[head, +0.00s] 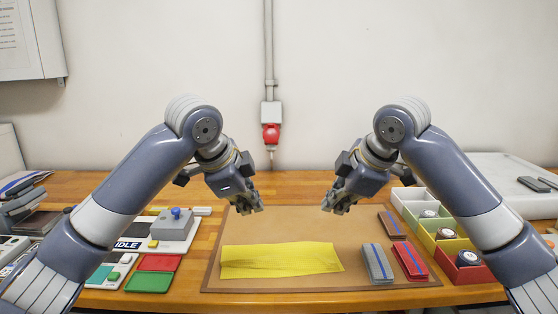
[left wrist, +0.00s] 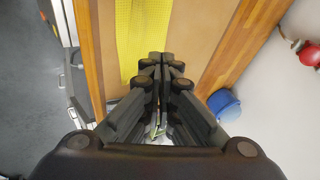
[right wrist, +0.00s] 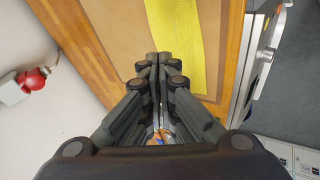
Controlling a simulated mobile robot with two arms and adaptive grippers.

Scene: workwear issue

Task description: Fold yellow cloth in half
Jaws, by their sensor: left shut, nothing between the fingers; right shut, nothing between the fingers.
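The yellow cloth (head: 280,260) lies flat on the brown mat (head: 300,222) as a long strip running left to right, with slight wrinkles. It also shows in the left wrist view (left wrist: 143,35) and in the right wrist view (right wrist: 178,45). I cannot tell from these views whether it is in one layer or more. My left gripper (head: 250,208) is shut and empty, above the back left part of the mat. My right gripper (head: 335,208) is shut and empty, above the back right part. Both are behind the cloth and apart from it.
Folded grey (head: 377,263), red (head: 410,261) and brown (head: 391,224) pieces with blue stripes lie right of the cloth. Open boxes (head: 437,232) stand further right. Red (head: 158,262) and green (head: 150,281) trays and a grey control box (head: 173,225) stand at left. The mat's back middle is clear.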

